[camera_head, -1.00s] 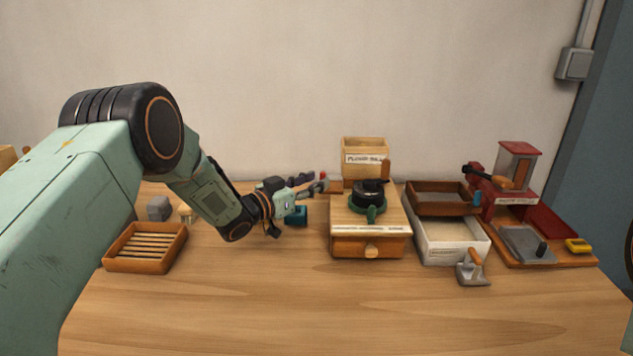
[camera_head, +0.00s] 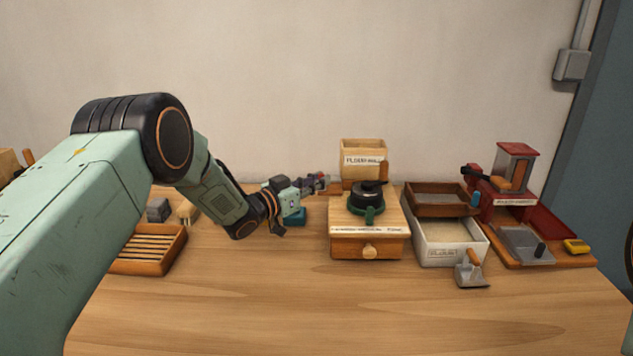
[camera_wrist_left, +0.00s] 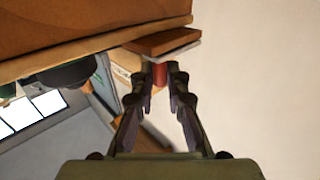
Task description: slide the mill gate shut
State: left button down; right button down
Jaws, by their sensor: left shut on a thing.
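The mill is a light wooden box (camera_head: 362,153) with a printed label at the back of the table; its label is hard to read. A small red knob, seemingly the gate's handle, shows at the box's left side and in the left wrist view (camera_wrist_left: 160,74). A thin pale plate (camera_wrist_left: 174,52) lies just beyond it there, under a brown wooden piece. My left gripper (camera_head: 324,182) reaches in from the left with its fingertips at the box's left side. Its fingers (camera_wrist_left: 167,80) are shut on the red knob. How far the gate stands open is hidden. My right gripper is out of view.
A wooden drawer unit (camera_head: 343,243) with a black and green crank device stands in front of the box. Trays (camera_head: 418,250) and a red machine (camera_head: 519,151) are at right. The table's front is clear.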

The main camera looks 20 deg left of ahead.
aim_at(329, 192)
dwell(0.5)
pick_arm(q)
jog(key=shift+w+d+b, duration=0.2)
jog(key=shift+d, duration=0.55)
jog(key=shift+w+d+b, duration=0.15)
jog(key=shift+d, duration=0.55)
jog(key=c, duration=1.7)
grip_release()
jog(key=o, duration=0.4)
jog(key=shift+d, duration=0.1)
jog(key=shift+c, duration=0.2)
jog(key=shift+s+a, duration=0.1)
jog(key=shift+a, duration=0.2)
jog(key=v, duration=1.1)
jog(key=shift+s, duration=0.35)
jog(key=shift+r, duration=0.1)
